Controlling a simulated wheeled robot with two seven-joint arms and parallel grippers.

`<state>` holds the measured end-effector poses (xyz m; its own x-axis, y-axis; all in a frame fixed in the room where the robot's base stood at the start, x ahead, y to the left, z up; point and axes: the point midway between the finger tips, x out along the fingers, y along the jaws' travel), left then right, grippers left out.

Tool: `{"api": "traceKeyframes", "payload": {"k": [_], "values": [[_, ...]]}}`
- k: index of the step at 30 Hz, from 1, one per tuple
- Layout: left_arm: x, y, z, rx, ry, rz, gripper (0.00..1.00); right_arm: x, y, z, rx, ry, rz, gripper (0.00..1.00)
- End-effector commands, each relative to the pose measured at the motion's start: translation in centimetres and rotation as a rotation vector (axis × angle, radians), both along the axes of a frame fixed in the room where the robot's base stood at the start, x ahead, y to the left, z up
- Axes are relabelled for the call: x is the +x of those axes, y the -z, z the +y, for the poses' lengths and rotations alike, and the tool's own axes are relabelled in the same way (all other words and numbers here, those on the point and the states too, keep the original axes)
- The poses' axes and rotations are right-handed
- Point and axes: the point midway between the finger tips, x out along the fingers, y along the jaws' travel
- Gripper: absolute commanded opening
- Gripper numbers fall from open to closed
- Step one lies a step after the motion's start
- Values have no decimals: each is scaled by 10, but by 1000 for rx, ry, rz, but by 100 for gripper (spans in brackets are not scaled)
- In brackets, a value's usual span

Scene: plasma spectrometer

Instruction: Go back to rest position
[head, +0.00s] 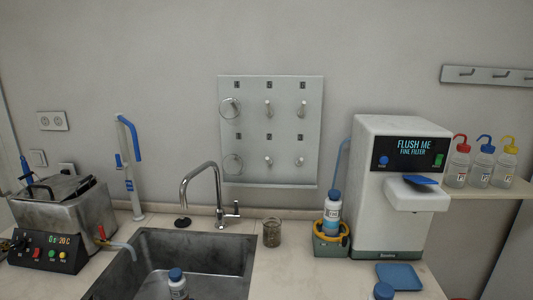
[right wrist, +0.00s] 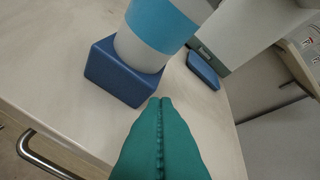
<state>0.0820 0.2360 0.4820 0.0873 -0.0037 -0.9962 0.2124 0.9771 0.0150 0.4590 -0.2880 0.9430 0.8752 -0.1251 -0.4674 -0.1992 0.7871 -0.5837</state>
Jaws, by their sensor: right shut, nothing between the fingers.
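My right gripper (right wrist: 160,101) shows in the right wrist view as two teal fingers pressed together, with nothing between them. Its tips are close to a blue block-shaped stand (right wrist: 118,75) on the counter. A white container with a light blue band (right wrist: 157,28) stands on or in that stand, and its top is cut off by the frame. I cannot tell whether the fingertips touch the stand. Neither gripper shows in the head view, and my left gripper is in no view.
The head view shows a sink (head: 205,247) with a blue-capped bottle (head: 177,283), a glass beaker (head: 272,232), a white filter machine (head: 390,170), a bottle in a green holder (head: 332,215), and a blue tray (head: 400,276). A metal handle (right wrist: 42,158) juts from the counter front.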

Motion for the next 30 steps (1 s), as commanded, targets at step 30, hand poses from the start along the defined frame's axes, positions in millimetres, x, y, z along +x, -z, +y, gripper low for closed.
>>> {"api": "traceKeyframes", "payload": {"k": [30], "values": [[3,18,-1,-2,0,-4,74,-182,140,85,421,296,768,0]]}}
